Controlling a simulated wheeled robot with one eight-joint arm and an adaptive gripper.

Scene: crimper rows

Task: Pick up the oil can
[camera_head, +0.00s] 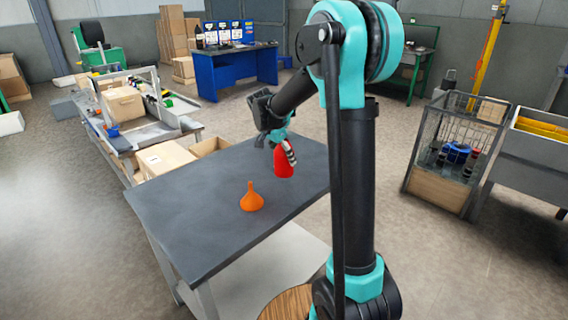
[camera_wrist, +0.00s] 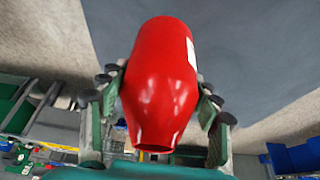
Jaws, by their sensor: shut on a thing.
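The oil can is a red bottle-like can (camera_head: 284,165) at the right part of the dark table in the head view. In the wrist view the red can (camera_wrist: 160,80) fills the middle, its narrow end towards the camera and a white label on its right side. My gripper (camera_head: 281,141) comes down on the can from above, its fingers on both sides. In the wrist view my gripper (camera_wrist: 160,108) is shut on the can's sides. Whether the can's base touches the table cannot be told.
An orange funnel (camera_head: 252,198) stands on the dark grey table (camera_head: 185,205), left of and nearer than the can. The rest of the tabletop is clear. Cardboard boxes (camera_head: 164,158) are beyond the table's left edge. A wire cage cart (camera_head: 456,155) stands at the right.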

